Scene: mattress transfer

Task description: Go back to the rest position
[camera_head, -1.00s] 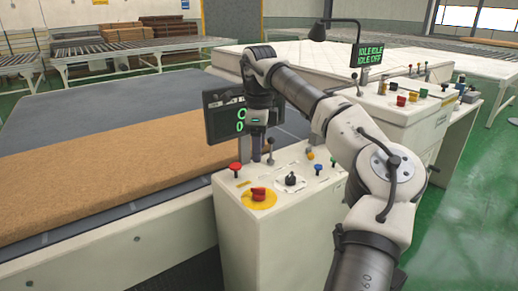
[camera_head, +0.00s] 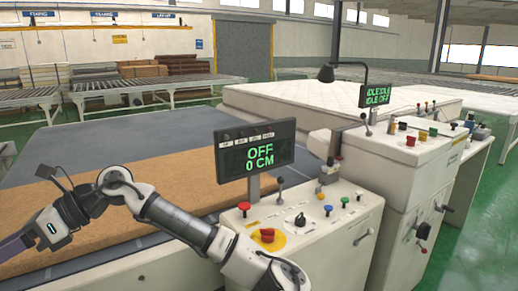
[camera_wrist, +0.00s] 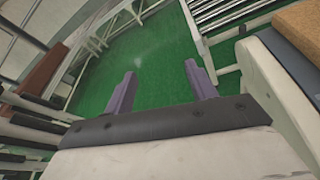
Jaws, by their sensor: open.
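My gripper shows in the wrist view (camera_wrist: 160,95), its two purple fingers apart with nothing between them and green floor beyond. In the head view my arm reaches to the left, folded in front of the brown mattress pad (camera_head: 120,195). The wrist is at the lower left and the gripper's fingertips are cut off by the left edge. The near control panel (camera_head: 325,225) has a screen (camera_head: 254,150) reading "OFF 0 CM", a red knob on a yellow disc (camera_head: 267,235), a black knob and several small levers and buttons. My gripper touches none of these controls.
A second console (camera_head: 395,155) with several coloured buttons and a screen (camera_head: 377,96) reading "IDLE" and "OFF" stands to the right. A white mattress (camera_head: 300,105) lies behind it. Roller conveyors (camera_head: 150,84) run along the back. Green floor (camera_head: 470,240) is open at the right.

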